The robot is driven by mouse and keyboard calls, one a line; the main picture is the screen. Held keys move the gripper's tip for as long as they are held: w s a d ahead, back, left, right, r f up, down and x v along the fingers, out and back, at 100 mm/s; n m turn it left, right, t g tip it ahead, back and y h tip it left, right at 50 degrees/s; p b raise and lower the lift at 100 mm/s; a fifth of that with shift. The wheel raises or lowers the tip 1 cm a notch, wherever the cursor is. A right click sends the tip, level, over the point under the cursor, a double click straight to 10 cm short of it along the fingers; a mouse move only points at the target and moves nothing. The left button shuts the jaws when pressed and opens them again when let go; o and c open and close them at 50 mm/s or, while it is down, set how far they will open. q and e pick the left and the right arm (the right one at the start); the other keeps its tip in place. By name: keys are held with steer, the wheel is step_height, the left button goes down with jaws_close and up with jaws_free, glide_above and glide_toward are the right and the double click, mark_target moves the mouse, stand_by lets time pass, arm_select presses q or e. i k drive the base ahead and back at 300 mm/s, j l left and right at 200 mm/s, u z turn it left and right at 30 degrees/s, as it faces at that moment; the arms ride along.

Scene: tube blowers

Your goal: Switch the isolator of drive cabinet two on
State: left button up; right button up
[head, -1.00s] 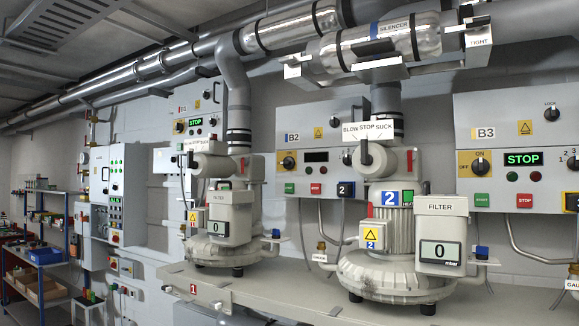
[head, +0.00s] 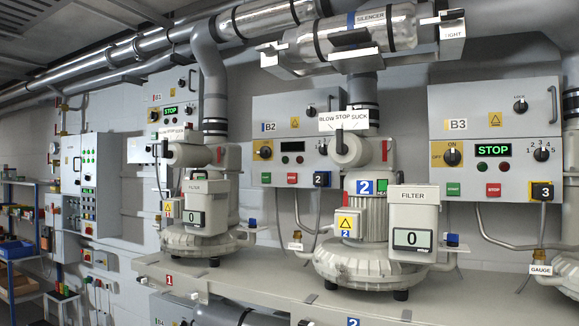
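Drive cabinet B2 (head: 325,104) is a grey box on the wall behind the second blower. Its isolator (head: 264,153) is a black rotary knob on a yellow plate at the cabinet's left side. The knob's exact setting is too small to read. The cabinet's display (head: 292,146) is dark. Green and red buttons sit below it. The second blower (head: 365,225), with a blue 2 label, stands in front of the cabinet's right part and hides some of it. Neither of my grippers is in view.
Cabinet B3 (head: 545,97) at right and cabinet B1 (head: 186,86) at left show green STOP displays. A grey bench (head: 265,275) carrying the blowers runs along the front below the cabinets. Filter boxes (head: 413,214), pipes and a silencer (head: 370,32) stick out into the space.

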mark_target(265, 152)
steer(key=i+j+z, duration=0.25)
steer(key=j, duration=0.35)
steer(key=j+z, duration=0.2)
steer(key=j, duration=0.35)
steer(key=i+j+z, duration=0.25)
steer(key=j, duration=0.4)
steer(key=k, duration=0.1)
